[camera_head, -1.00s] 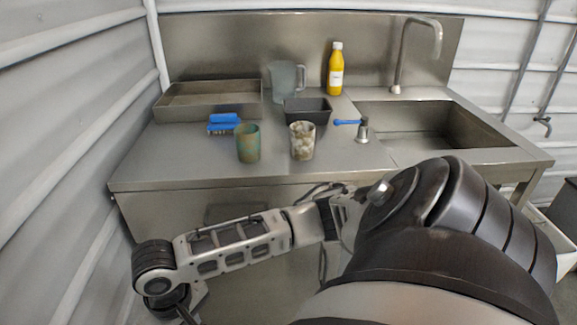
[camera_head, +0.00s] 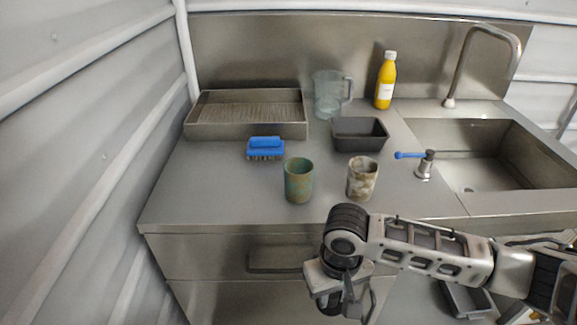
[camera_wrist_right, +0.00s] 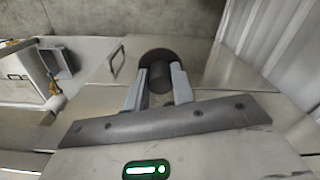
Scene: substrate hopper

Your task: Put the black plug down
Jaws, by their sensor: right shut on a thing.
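The black plug (camera_wrist_right: 153,60) shows in the right wrist view as a dark round disc with a short stub, between the two grey fingertips of my right gripper (camera_wrist_right: 160,82). The right gripper is shut on it. In the head view the right gripper (camera_head: 341,300) hangs low in front of the counter's front face, below the top's edge. I cannot make out the plug clearly there. My left gripper is not in view.
A sink (camera_head: 480,150) lies right. The front-left counter is clear.

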